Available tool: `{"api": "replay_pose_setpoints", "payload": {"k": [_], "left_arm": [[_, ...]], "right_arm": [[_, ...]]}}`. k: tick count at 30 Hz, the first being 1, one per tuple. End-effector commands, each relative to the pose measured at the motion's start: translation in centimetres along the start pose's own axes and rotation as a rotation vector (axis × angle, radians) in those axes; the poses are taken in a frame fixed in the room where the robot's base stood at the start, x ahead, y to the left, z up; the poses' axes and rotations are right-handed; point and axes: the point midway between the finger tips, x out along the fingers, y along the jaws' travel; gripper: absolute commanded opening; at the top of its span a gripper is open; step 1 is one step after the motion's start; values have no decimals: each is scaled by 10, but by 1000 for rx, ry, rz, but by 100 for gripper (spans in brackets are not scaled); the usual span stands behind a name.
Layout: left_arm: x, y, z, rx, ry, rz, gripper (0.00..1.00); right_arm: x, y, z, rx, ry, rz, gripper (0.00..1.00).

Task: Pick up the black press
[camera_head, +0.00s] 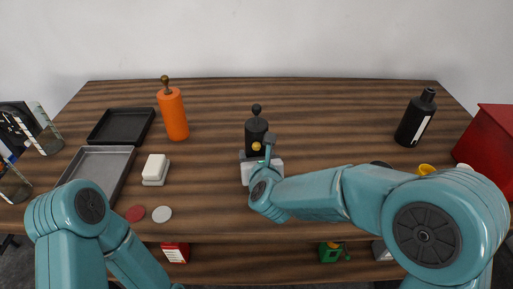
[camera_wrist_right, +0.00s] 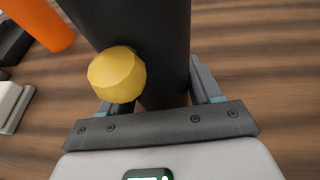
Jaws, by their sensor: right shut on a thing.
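The black press (camera_head: 255,132) stands upright near the middle of the table, a dark cylinder with a round black knob on top and a yellow knob on its near side. In the right wrist view its dark body (camera_wrist_right: 168,40) fills the space between the fingers, with the yellow knob (camera_wrist_right: 117,74) in front. My right gripper (camera_wrist_right: 155,100) is shut on the lower part of the press. I cannot tell whether its base touches the table; the gripper hides it. My left arm is at the lower left, and its gripper is out of view.
An orange press (camera_head: 172,114) stands left of the black one. A black tray (camera_head: 104,140), a grey tray (camera_head: 120,160), a white block (camera_head: 155,168) and two discs (camera_head: 162,214) lie left. A black bottle (camera_head: 414,122) and a red box (camera_head: 489,140) are right. The table's back middle is clear.

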Motion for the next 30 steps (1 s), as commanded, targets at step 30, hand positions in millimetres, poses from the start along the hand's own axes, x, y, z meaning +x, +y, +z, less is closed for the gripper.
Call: {"api": "replay_pose_setpoints", "payload": {"k": [30], "left_arm": [[-52,19,1,0,0,0,43]], "right_arm": [[-70,0,171,3,-4,0,0]]}}
